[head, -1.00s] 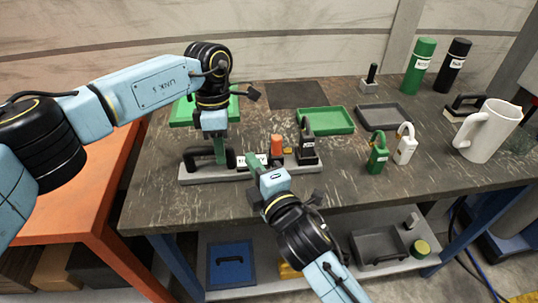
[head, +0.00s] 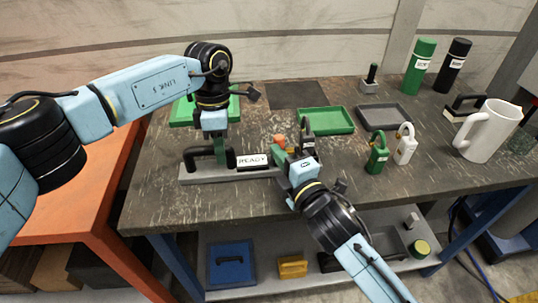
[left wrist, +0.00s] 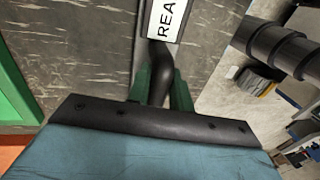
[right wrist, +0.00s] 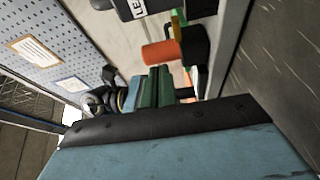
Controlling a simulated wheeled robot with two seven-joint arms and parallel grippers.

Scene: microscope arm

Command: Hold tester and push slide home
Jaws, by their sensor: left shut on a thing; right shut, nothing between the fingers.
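The tester is a long grey base (head: 205,176) on the table with a black handle (head: 197,152) at its left end and a white READY label (head: 252,160). My left gripper (head: 220,155) is shut on the black handle, which also shows between its fingers in the left wrist view (left wrist: 160,70). An orange knob (head: 279,141) stands toward the tester's right end, partly hidden by my right gripper (head: 281,154). The right gripper is shut and empty, close beside the knob. In the right wrist view, the knob (right wrist: 160,53) lies just beyond the fingertips (right wrist: 156,75); I cannot tell whether they touch.
A green tray (head: 326,121) and a grey tray (head: 384,116) lie behind the tester. The front table strip is clear.

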